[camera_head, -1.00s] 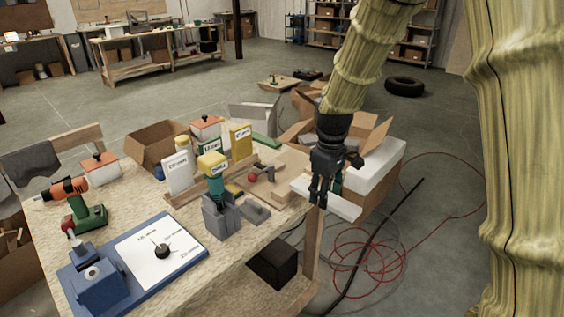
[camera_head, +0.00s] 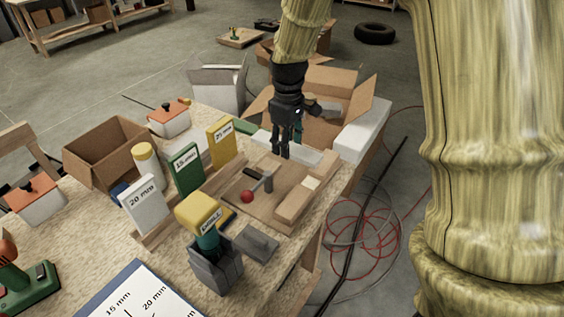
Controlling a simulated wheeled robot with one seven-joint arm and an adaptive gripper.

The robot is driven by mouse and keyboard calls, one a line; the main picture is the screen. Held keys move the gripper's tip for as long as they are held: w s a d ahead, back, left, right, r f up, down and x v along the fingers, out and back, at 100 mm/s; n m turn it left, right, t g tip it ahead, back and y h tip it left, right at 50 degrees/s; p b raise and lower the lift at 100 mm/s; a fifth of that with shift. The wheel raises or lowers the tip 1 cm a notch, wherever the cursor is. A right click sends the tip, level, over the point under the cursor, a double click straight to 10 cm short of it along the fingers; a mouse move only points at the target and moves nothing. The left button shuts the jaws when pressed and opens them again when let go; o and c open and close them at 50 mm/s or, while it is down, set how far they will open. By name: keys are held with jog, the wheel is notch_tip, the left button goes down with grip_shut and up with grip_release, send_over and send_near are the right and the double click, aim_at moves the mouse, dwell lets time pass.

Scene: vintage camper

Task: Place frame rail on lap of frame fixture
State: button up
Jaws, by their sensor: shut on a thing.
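My gripper (camera_head: 284,152) points down and is shut on a pale, flat bar that looks like the frame rail (camera_head: 306,157). The rail sticks out on both sides of the fingers. It is at the far edge of the frame fixture, a wooden board (camera_head: 232,194) with wood blocks (camera_head: 292,205) along its right side. A toggle clamp with a red ball knob (camera_head: 247,197) stands on the board. The fingers partly hide the rail, and I cannot tell whether it touches the fixture. The lap cannot be made out clearly.
Gauge blocks marked 20 mm (camera_head: 146,205), 15 mm (camera_head: 187,170) and 25 mm (camera_head: 221,142) stand left of the fixture. A yellow-topped tool in a grey holder (camera_head: 214,268) is in front. Open cardboard boxes (camera_head: 340,85) and white foam (camera_head: 362,130) lie behind and right.

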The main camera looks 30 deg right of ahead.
notch_tip(320, 180, down, 4)
jog(key=shift+f+p, duration=0.1)
jog(key=shift+p, duration=0.3)
jog(key=shift+s+f, duration=0.3)
jog(key=shift+f, duration=0.1)
jog(key=f+p, duration=0.1)
jog(key=f, duration=0.2)
jog(key=shift+w, duration=0.2)
jog(key=shift+s+f, duration=0.1)
jog(key=shift+f, duration=0.05)
jog(key=shift+f, duration=0.15)
jog(key=o, duration=1.1)
